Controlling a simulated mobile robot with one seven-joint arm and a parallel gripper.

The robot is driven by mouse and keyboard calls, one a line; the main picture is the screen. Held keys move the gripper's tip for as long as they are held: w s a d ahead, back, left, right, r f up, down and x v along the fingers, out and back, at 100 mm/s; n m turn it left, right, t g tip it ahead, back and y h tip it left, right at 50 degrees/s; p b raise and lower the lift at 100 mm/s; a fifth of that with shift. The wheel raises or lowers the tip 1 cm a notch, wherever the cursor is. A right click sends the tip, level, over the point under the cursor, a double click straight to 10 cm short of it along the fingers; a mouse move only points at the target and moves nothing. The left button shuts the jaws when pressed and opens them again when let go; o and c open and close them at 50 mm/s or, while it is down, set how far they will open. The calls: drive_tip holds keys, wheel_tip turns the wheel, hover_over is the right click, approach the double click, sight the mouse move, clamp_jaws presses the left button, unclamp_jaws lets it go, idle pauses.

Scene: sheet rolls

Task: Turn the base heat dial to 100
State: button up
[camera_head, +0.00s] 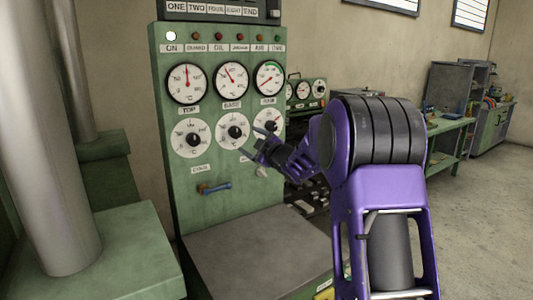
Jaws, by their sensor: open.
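The base heat dial (233,131) is the middle one of three white dials in the lower row on the green panel. It has a dark central knob and sits below the gauge (231,83) labelled BASE. That gauge's needle leans up and to the left. The dial's numbers are too small to read. My gripper (257,142) is open, in front of the panel just right of and slightly below the base dial. One finger points toward the dial's lower right edge. I cannot tell whether it touches. The gripper partly covers the right-hand dial (267,119).
The top dial (193,138) is to the left. A blue-handled lever (215,188) sticks out below the dials. A flat grey surface (260,255) lies under the panel. Thick metal columns (45,140) stand at left. A green workbench (445,145) is behind my arm; floor at right is clear.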

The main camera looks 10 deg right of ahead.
drive_tip(key=v, duration=0.9)
drive_tip(key=shift+b, duration=0.4)
